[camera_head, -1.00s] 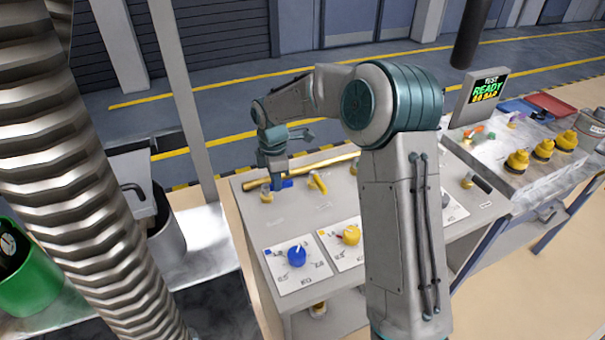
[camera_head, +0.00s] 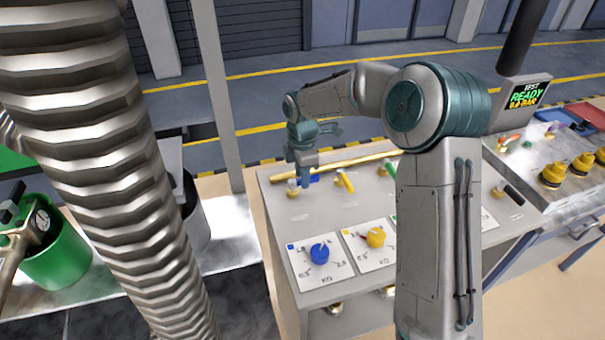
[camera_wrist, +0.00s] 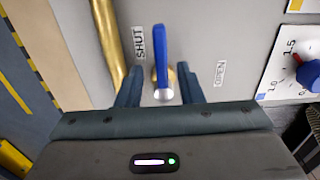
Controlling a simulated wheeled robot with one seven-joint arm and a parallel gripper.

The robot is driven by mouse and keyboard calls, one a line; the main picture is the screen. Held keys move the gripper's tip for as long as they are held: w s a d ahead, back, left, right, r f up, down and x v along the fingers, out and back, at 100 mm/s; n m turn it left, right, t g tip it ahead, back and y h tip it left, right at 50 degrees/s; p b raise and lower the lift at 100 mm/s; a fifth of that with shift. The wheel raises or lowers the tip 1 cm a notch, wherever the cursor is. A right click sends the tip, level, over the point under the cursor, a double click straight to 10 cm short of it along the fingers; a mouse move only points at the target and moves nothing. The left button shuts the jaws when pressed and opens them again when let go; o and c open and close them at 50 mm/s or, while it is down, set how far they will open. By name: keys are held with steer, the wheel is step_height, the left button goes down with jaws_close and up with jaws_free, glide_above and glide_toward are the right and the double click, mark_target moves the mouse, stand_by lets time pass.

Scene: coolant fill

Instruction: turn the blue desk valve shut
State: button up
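The blue desk valve's handle (camera_head: 312,179) is at the far left of the grey desk, partly hidden by my gripper (camera_head: 303,181). In the wrist view the blue handle (camera_wrist: 160,48) runs up from a brass and silver pivot. It lies between the SHUT label (camera_wrist: 139,43) on the left and the OPEN label (camera_wrist: 220,73) on the right, in line with neither. My gripper (camera_wrist: 159,78) has one finger on each side of the handle near its pivot end. A gap shows on both sides, so it is open and not clamped.
A brass pipe (camera_head: 350,165) runs along the desk's back edge beside the valve. A yellow valve handle (camera_head: 345,182) stands to the right. A blue knob (camera_head: 320,253) and a yellow knob (camera_head: 376,237) sit on white dial cards towards the front. A screen (camera_head: 526,96) reads READY.

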steer(key=shift+d, duration=0.1)
step_height(320, 180, up, 14)
steer(key=b, duration=0.1)
stand_by(0.4)
steer(key=shift+f, duration=0.1)
steer(key=s+d+r+m+t+h, duration=0.1)
steer(key=s+d+r+m+t, duration=0.1)
steer(key=s+d+m, duration=1.25)
steer(key=s+d+f+m, duration=0.2)
steer(key=s+m, duration=0.2)
steer(key=s, duration=0.3)
steer(key=s+d+f+m+t+y, duration=0.1)
steer(key=s+d+f+m, duration=0.1)
steer(key=s+m, duration=0.2)
steer(key=s, duration=0.3)
steer(key=shift+f, duration=0.35)
steer(key=shift+s+a, duration=0.1)
